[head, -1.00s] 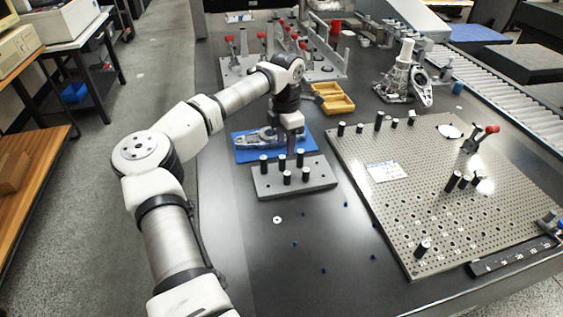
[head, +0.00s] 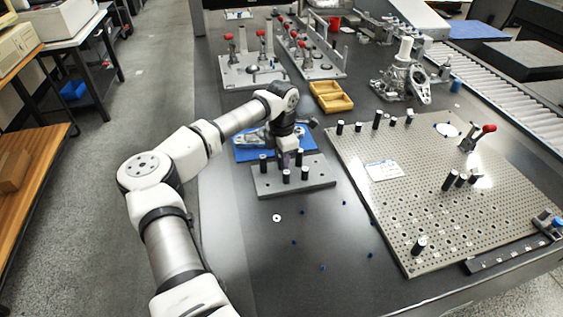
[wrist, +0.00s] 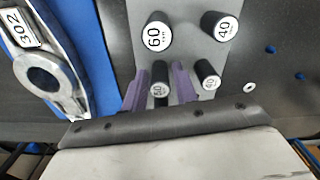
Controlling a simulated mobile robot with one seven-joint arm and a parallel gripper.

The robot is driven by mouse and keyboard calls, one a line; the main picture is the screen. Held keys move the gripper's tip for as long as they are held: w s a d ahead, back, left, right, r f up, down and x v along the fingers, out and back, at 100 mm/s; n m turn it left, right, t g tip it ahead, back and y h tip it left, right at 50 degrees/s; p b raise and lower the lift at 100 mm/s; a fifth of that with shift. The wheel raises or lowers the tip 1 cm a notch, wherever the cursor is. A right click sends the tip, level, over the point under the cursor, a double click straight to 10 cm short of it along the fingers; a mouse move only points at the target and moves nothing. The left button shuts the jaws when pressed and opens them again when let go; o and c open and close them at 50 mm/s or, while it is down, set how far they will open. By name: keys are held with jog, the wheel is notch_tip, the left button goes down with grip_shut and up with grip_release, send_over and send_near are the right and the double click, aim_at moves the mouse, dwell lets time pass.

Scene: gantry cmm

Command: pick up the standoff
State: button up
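Several black cylindrical standoffs with white numbered tops stand upright on a grey block (head: 262,187). In the wrist view, the one marked 60 (wrist: 157,35) and the one marked 40 (wrist: 220,28) stand beyond my gripper. My gripper (wrist: 159,88) points down with two purple fingers apart. A thinner standoff (wrist: 159,80), its label seemingly 50, stands between the fingers, with slight gaps showing on both sides. Another thin standoff (wrist: 207,75) is just right of the right finger. In the head view, my gripper (head: 284,160) hides the back middle standoff.
A blue mat (head: 246,156) with a grey casting lies behind the block. A yellow tray (head: 331,97) and fixtures with red-handled clamps are farther back. A large perforated plate (head: 400,215) with more standoffs is at the right. The table in front is clear except for a washer (head: 277,218) and small blue pieces.

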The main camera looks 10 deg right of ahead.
grip_shut()
